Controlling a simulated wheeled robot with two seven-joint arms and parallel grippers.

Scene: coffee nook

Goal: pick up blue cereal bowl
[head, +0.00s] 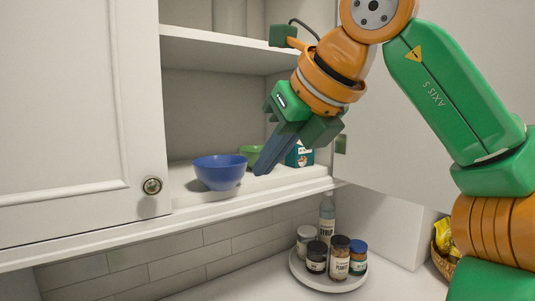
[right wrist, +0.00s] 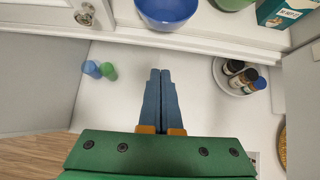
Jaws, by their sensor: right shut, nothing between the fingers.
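The blue cereal bowl (head: 220,171) stands upright on the bottom shelf of the open wall cabinet, near its front edge. It also shows at the top of the right wrist view (right wrist: 166,10), cut by the frame edge. My right gripper (head: 262,169) is just right of the bowl in the head view, with its fingers together and empty. In the right wrist view its fingertips (right wrist: 160,73) point toward the bowl, with a gap between. My left gripper is not in view.
A green bowl (head: 250,153) and a teal box (head: 299,155) stand behind the fingers on the shelf. The left cabinet door (head: 75,110) has a knob (head: 152,186). Below, a round tray (head: 328,284) holds several jars and a bottle. Blue and green cups (right wrist: 100,69) are on the counter.

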